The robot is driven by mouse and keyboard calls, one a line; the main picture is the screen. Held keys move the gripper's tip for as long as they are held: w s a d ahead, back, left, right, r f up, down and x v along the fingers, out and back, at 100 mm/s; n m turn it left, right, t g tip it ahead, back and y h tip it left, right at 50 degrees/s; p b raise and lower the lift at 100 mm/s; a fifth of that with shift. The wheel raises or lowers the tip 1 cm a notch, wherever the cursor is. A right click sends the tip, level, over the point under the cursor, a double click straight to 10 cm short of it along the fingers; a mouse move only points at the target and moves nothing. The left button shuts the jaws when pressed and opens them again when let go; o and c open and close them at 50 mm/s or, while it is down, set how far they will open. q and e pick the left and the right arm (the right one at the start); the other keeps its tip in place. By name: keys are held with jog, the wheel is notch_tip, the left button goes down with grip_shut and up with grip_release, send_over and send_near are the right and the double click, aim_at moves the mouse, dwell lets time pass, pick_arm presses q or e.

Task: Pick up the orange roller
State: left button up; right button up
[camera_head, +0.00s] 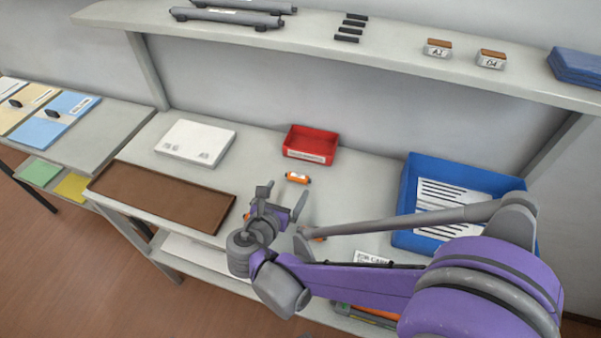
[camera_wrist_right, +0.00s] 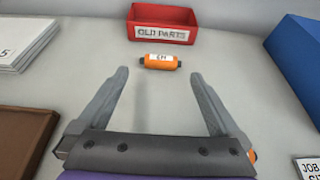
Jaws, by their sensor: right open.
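A short orange roller (camera_head: 298,178) with dark ends and a white label lies on the grey table, just in front of the red bin. In the right wrist view the roller (camera_wrist_right: 160,62) lies crosswise, its label reading "CM" or similar. My right gripper (camera_head: 282,198) is open and empty, on the near side of the roller. In the wrist view its two fingers (camera_wrist_right: 159,76) point toward the roller, which lies just beyond the fingertips and between their lines. Other small orange parts (camera_head: 318,239) show beside my right gripper, partly hidden. My left gripper is not in view.
A shelf (camera_head: 330,45) overhangs the back.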

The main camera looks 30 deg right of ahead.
aim_at(298, 176)
jog(key=b+x, duration=0.1)
jog(key=x, duration=0.8)
jog(key=shift+d, duration=0.3)
jog(key=c, duration=1)
